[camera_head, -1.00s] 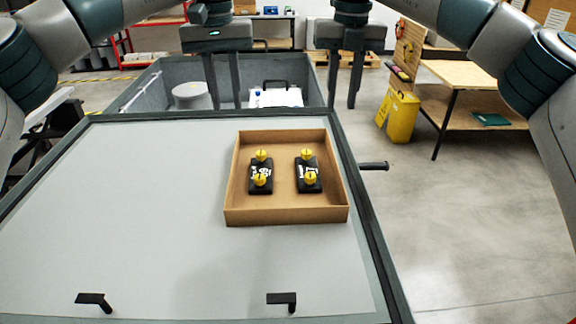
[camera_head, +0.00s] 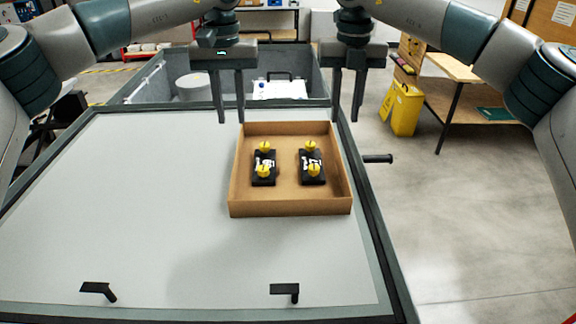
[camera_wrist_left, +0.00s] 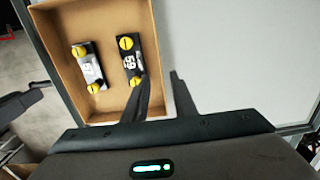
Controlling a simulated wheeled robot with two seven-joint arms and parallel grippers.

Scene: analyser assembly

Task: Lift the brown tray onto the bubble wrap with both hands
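The brown tray (camera_head: 290,208) lies flat on the grey tabletop, right of the middle, with two black blocks with yellow knobs (camera_head: 264,168) (camera_head: 312,164) inside. My left gripper (camera_head: 232,121) is open at the tray's far left corner. One finger is beside the corner and the other close over it. My right gripper (camera_head: 346,120) is open at the far right corner. In the left wrist view, the tray wall (camera_wrist_left: 165,55) and one dark finger in front of the tray show. I cannot tell whether the fingertips are below the rim. I cannot clearly identify the bubble wrap.
A grey open bin (camera_head: 150,85) behind the table holds a grey cylinder (camera_head: 192,88) and a white item (camera_head: 279,90). Black handles (camera_head: 98,290) (camera_head: 285,291) are at the table's near edge. The table's left side (camera_head: 130,200) is clear.

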